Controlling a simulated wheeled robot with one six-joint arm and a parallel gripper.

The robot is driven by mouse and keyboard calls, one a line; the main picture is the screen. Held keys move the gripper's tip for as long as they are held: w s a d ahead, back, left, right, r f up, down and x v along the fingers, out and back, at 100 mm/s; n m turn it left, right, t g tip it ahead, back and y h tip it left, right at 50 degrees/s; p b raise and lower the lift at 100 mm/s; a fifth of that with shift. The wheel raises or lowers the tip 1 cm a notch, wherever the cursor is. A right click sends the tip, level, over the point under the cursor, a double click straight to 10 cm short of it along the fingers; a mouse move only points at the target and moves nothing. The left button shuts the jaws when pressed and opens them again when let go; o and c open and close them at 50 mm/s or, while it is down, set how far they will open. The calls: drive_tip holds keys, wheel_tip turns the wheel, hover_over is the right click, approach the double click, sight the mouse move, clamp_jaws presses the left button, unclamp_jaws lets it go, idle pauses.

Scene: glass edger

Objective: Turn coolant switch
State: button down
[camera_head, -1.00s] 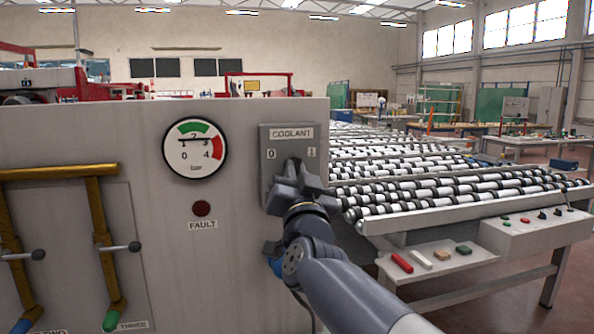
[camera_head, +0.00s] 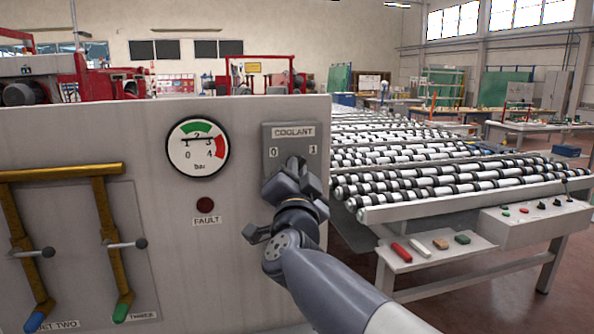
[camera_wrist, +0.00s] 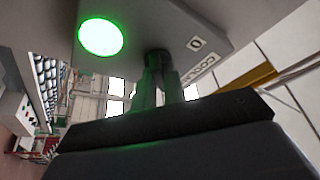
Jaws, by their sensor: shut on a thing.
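The coolant switch plate (camera_head: 270,133) is a grey box on the right part of the panel, marked COOLANT with 0 at left and 1 at right. My gripper (camera_head: 294,168) is up against it, covering its lower part and most of the knob. In the wrist view my gripper's fingers (camera_wrist: 163,82) are shut on the dark switch knob (camera_wrist: 158,55). The 0 mark and part of the COOLANT label show beside it. A round green lamp (camera_wrist: 101,36) glows on the same box. The knob's exact angle is hard to tell.
A pressure gauge (camera_head: 198,147) and a dark red FAULT lamp (camera_head: 205,205) are left of the switch. Yellow pipes with levers (camera_head: 112,225) stand farther left. A roller conveyor (camera_head: 450,180) and a small shelf with coloured blocks (camera_head: 430,250) lie to the right.

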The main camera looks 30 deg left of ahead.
drive_tip(key=c, duration=1.5)
unclamp_jaws()
drive_tip(key=b+v, duration=0.2)
drive_tip(key=v, duration=0.8)
drive_tip(key=shift+s+d+f, duration=0.1)
drive_tip(key=shift+s+d, duration=0.1)
drive_tip(key=shift+s, duration=0.15)
drive_tip(key=shift+n, duration=0.3)
drive_tip(key=p+x, duration=0.1)
drive_tip(key=x, duration=0.9)
drive_tip(key=shift+w+a, duration=0.15)
drive_tip(key=shift+w, duration=0.2)
